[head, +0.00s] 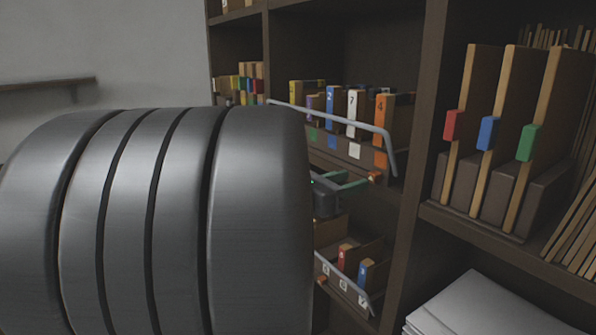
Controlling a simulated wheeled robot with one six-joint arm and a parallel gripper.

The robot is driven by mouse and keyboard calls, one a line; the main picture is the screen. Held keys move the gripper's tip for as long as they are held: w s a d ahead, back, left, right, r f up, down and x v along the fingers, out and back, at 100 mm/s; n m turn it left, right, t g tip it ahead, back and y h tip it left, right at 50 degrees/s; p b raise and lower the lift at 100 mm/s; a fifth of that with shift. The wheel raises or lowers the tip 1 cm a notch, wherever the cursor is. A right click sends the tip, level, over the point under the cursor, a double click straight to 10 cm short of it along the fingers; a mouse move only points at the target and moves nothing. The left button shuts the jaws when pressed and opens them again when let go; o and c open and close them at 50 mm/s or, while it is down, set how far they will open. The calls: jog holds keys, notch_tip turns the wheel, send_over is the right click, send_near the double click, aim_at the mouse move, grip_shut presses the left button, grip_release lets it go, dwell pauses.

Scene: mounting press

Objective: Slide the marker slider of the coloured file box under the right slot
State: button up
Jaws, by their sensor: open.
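The coloured file box (325,138) stands on the middle shelf, with green, blue, white and orange marks along its front. Upright files stand in it, among them a blue one with a 2, a white one with a 7 and an orange one with a 4. A small orange marker slider (375,177) shows below the box's front, near the orange mark at the right end. My gripper (358,182), dark with green fingers, is open beside the slider. I cannot tell whether it touches the slider. My large grey arm hides much of the left and centre.
A grey rail (345,122) runs along the box's front. A lower file box (345,287) has white labels and red and blue files. Right of the upright post (420,130) stand brown files (497,130) with red, blue and green tabs, above a paper stack (480,308).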

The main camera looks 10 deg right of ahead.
aim_at(371, 174)
jog(key=shift+p+x, duration=0.35)
jog(key=shift+x, duration=2.6)
grip_shut()
